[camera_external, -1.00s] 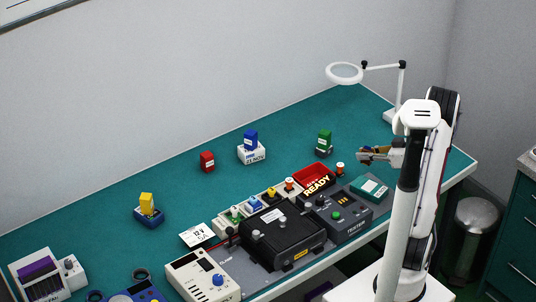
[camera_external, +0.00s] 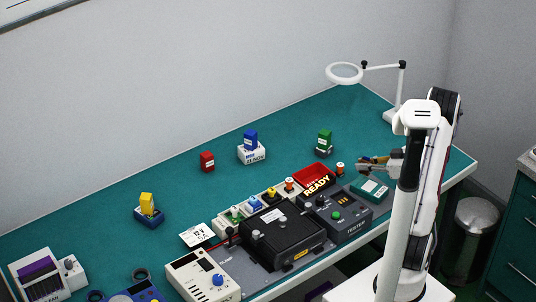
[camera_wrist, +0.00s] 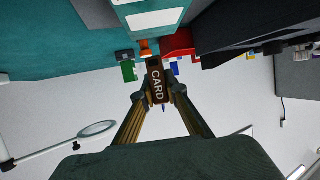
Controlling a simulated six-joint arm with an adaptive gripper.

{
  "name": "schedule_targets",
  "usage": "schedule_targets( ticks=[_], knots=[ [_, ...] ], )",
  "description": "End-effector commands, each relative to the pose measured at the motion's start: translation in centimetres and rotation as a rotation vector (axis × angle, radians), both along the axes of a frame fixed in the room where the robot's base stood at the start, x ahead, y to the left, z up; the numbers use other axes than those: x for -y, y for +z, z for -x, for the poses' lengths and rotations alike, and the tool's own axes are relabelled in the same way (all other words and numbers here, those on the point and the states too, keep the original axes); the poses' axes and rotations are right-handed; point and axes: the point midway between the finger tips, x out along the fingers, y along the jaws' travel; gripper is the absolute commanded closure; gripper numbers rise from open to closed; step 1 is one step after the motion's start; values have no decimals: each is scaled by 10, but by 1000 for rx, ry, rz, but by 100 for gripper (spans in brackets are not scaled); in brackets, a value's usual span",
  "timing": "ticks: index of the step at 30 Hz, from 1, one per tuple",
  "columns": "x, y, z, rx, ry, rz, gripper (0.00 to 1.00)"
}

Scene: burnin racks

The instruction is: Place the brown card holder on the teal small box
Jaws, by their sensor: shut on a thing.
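My gripper (camera_external: 374,162) is shut on the brown card holder (camera_external: 363,161). In the wrist view the holder, marked CARD (camera_wrist: 157,88), sits between the fingertips (camera_wrist: 158,92). The teal small box (camera_external: 369,188), with white labels, lies on the bench at the right of the tester. The card holder is in the air above the box and apart from it. The teal box also shows at the top of the wrist view (camera_wrist: 140,8).
A dark tester (camera_external: 338,217) and a red tray (camera_external: 312,173) stand left of the teal box. An orange-topped piece (camera_external: 340,168) stands close behind it. A green block (camera_external: 324,138) and a magnifier lamp (camera_external: 344,73) are farther back.

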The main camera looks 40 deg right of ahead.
Motion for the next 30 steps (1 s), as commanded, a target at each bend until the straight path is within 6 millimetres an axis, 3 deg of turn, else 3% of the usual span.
schedule_targets(
  ticks=[10, 27, 28, 30],
  knots=[
    [0, -29, 0, -1, 0, -2, 100],
    [0, -35, 0, -1, -1, -2, 100],
    [0, -35, 0, 0, 0, -1, 82],
    [0, -35, 0, 0, 0, -1, 71]
  ],
)
